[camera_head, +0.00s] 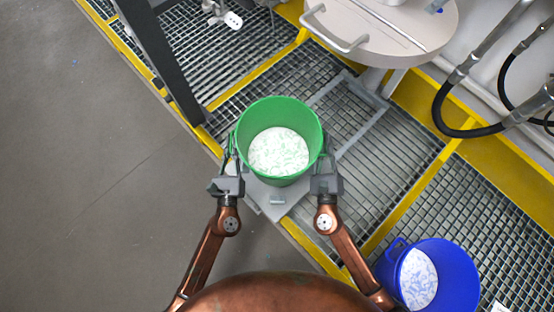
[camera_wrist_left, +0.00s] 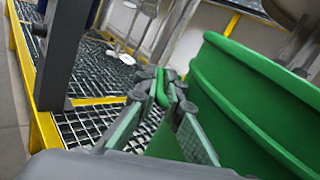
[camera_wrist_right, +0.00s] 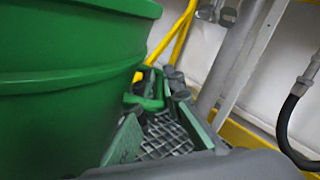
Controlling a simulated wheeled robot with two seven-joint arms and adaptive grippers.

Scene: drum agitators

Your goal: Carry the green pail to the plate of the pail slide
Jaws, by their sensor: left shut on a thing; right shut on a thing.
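The green pail (camera_head: 317,122) is upright between my two grippers, with white, green-flecked contents in it. My left gripper (camera_head: 231,165) is shut on the pail's left handle, which shows as a green loop in the left wrist view (camera_wrist_left: 162,88). My right gripper (camera_head: 325,165) is shut on the right handle, seen in the right wrist view (camera_wrist_right: 148,102). The grey plate of the pail slide (camera_head: 274,201) shows below the pail at its near side; the pail covers the rest. I cannot tell whether the pail touches the plate.
A blue pail (camera_head: 455,270) with similar contents stands on the grating at lower right. A dark post (camera_head: 160,55) rises at upper left. A round pale lid with a handle (camera_head: 390,30) is at the top. Black hoses (camera_head: 440,110) are at right. Grey floor at left is clear.

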